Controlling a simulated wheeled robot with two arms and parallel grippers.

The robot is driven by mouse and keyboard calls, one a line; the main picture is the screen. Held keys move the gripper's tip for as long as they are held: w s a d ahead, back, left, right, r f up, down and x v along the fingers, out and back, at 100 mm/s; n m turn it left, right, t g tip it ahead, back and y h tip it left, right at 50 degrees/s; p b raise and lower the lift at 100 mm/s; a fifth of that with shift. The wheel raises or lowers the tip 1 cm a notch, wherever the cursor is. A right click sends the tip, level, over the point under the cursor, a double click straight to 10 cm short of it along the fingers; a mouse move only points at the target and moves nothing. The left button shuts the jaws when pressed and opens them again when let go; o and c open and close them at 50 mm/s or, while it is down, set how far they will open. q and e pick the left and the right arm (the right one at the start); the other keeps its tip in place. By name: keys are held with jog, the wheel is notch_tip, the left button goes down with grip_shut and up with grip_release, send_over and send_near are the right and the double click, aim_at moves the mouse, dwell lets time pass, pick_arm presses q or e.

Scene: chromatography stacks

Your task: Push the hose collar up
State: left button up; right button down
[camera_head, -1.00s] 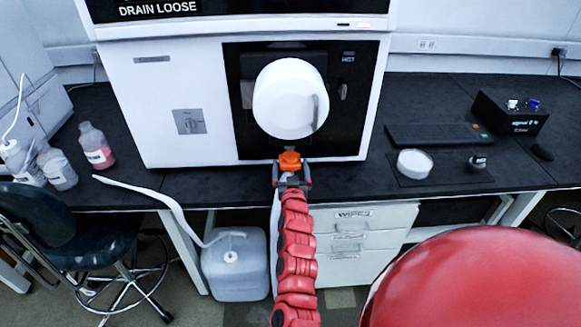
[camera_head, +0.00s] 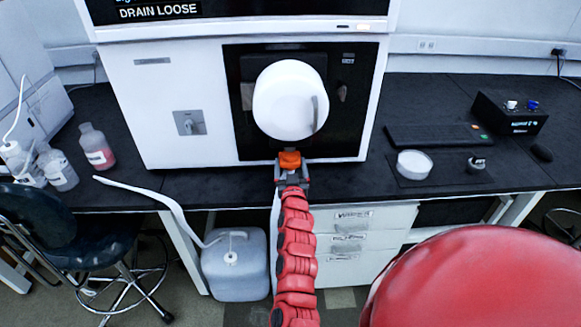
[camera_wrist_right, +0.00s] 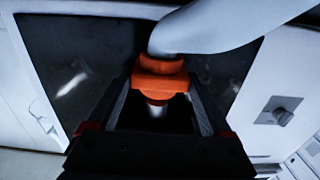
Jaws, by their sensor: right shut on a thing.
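The orange hose collar (camera_head: 290,156) sits low at the front of the white instrument, just below its round white part (camera_head: 290,99). My right gripper (camera_head: 291,166) has its jaws shut on the collar from the front. In the right wrist view the collar (camera_wrist_right: 160,74) lies between the two fingers, with a short pale tube end showing under it. The instrument's display (camera_head: 158,10) reads "DRAIN LOOSE". A white hose (camera_head: 165,199) lies over the bench edge and runs down towards a jug. My left gripper is not in view.
A translucent jug (camera_head: 235,265) stands under the bench. Bottles (camera_head: 96,147) stand on the bench at left, beside a dark chair (camera_head: 70,225). A white dish (camera_head: 414,164), a keyboard (camera_head: 435,135) and a black box (camera_head: 510,112) are at right.

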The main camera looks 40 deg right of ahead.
aim_at(290, 153)
notch_tip(290, 153, up, 4)
jog(key=shift+f+p, duration=0.1)
jog(key=shift+p, duration=0.45)
jog(key=shift+d, duration=0.1)
grip_release()
jog(key=shift+s+a+f, duration=0.15)
jog(key=shift+s+a, duration=0.05)
jog(key=shift+a, duration=0.05)
jog(key=v, duration=1.7)
jog(key=shift+b, duration=0.45)
